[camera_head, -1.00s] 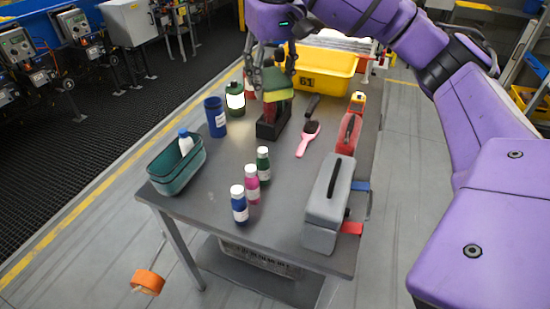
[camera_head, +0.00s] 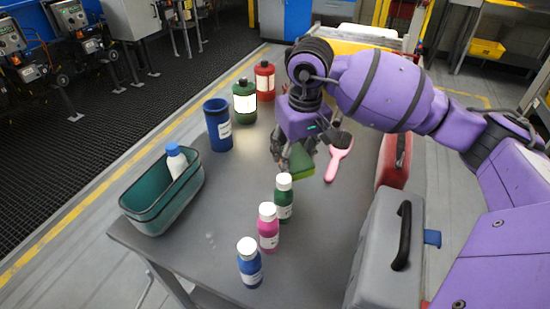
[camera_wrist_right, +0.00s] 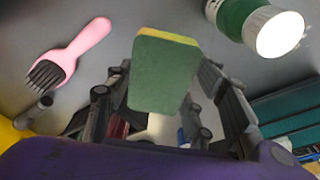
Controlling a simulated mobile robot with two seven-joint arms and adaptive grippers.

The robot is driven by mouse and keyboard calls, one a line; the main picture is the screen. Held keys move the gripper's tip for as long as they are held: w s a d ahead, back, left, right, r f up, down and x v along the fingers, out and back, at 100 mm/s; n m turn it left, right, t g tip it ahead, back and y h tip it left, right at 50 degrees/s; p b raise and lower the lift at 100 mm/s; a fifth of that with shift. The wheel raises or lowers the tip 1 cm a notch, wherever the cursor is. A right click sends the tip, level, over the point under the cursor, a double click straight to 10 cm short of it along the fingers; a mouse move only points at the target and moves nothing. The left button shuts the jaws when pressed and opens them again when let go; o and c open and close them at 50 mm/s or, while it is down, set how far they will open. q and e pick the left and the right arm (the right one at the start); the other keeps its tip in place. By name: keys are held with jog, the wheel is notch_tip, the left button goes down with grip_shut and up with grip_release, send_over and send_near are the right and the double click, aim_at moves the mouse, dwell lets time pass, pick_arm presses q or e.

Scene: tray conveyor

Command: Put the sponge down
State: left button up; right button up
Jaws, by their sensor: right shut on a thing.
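The sponge (camera_head: 301,163), green with a yellow layer, is between the fingers of my right gripper (camera_head: 294,158), low over the grey table (camera_head: 225,245). In the right wrist view the sponge (camera_wrist_right: 163,72) shows its green face, with a yellow edge at the top, and the gripper fingers (camera_wrist_right: 170,105) are on both sides of it. My right gripper is shut on it. I cannot tell whether the sponge touches the tabletop. My left gripper is not in view.
Green (camera_head: 284,198), pink (camera_head: 268,228) and blue (camera_head: 250,264) bottles stand just in front of the gripper. A pink brush (camera_head: 336,163) lies to its right. A teal bin (camera_head: 150,225) stands left, a grey case (camera_head: 385,260) right. The table between bin and bottles is clear.

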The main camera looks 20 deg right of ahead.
aim_at(298, 159)
jog(key=shift+f, duration=3.95)
jog(key=o, duration=0.7)
jog(key=shift+f, duration=0.15)
jog(key=shift+c, duration=0.2)
jog(key=o, duration=0.4)
jog(key=shift+o, duration=0.2)
jog(key=shift+r+p, duration=0.35)
jog(key=shift+r, duration=0.3)
jog(key=r, duration=0.3)
jog(key=s+r, duration=0.1)
jog(key=r, duration=0.7)
jog(key=shift+s+r, duration=0.1)
jog(key=shift+s, duration=0.15)
jog(key=shift+r, duration=0.1)
